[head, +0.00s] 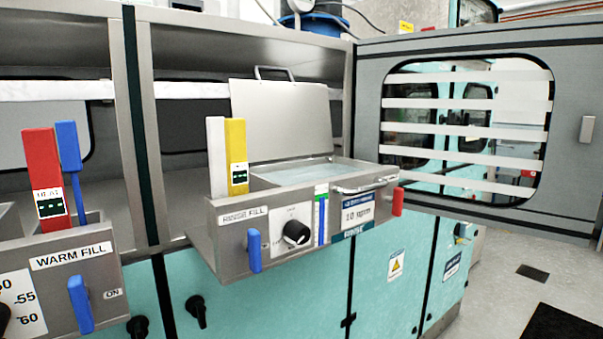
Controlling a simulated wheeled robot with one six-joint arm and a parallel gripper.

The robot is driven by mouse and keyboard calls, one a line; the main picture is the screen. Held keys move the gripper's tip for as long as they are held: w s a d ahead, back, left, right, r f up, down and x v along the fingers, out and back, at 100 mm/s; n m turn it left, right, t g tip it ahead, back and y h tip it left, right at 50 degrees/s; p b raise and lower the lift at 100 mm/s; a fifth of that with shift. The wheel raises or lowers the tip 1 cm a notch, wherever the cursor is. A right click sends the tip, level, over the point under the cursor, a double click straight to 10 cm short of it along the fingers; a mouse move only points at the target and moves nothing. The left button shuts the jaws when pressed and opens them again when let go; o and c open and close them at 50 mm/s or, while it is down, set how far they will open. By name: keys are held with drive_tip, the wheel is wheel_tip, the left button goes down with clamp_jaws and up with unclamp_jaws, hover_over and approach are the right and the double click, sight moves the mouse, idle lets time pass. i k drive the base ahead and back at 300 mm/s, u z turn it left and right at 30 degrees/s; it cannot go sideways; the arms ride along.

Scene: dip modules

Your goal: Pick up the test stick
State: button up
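No label marks a test stick, so I cannot tell which upright piece it is. A blue stick (69,147) with a wide top and thin shaft stands at the left, beside a red block (42,165) with a small dark display. Both stand at the WARM FILL module (75,262). At the RINSE FILL module (228,232), a pale grey upright strip (216,158) stands next to a yellow block (236,150) with a similar display. The lower ends of these pieces are hidden behind the module fronts. My gripper is not in view.
The rinse basin holds water (310,171), with its metal lid (281,118) raised. A grey windowed door (370,100) stands open at right. Floor (500,290) shows lower right.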

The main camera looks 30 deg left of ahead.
sight(215, 126)
drive_tip(key=z, duration=0.15)
drive_tip(key=k, duration=0.95)
drive_tip(key=u, duration=1.4)
drive_tip(key=i, duration=0.7)
drive_tip(key=z, duration=0.05)
